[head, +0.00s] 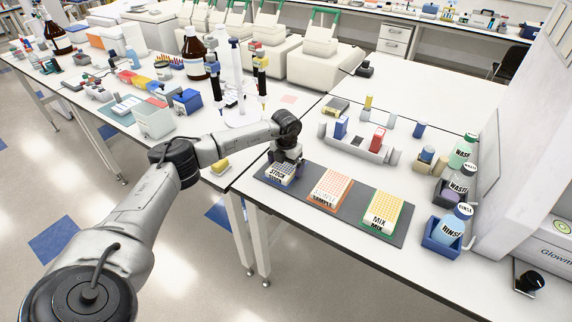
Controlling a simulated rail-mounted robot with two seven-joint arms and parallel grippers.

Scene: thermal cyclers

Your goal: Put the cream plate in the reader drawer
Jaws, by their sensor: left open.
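A dark mat (354,217) on the near bench holds three labelled plates. The left one is the STOCK plate (280,175), with a bluish-grey look. The middle one is the SAMPLE plate (330,187), pale with an orange rim. The right one is the MIX plate (383,209), pale with a green rim. I cannot tell which one is the cream plate. My left gripper (286,165) is open, fingers down, at the STOCK plate and partly hiding it; contact cannot be told. A white machine marked "Glowm" (550,255) stands at the right edge, cut off; no open drawer shows. My right gripper is out of view.
Waste and rinse bottles (447,226) in blue and dark holders stand right of the mat. A grey rack (358,148) with blue and red items stands behind it. A pipette stand (243,118) and brown bottles (192,58) crowd the left bench. The back right bench is fairly clear.

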